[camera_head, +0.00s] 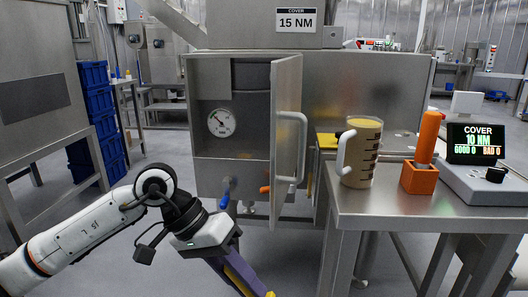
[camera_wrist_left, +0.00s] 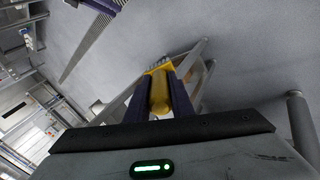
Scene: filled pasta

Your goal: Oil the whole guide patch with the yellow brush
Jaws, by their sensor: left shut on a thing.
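My left gripper (camera_head: 248,282) reaches down in front of the machine, at the bottom of the head view. Its purple fingers are shut on the yellow brush (camera_wrist_left: 160,94), which lies between them in the left wrist view. Only a little yellow shows at the fingers in the head view. I cannot make out the guide patch in either view.
Blue crates (camera_head: 97,105) stand at left. Floor below the gripper looks open.

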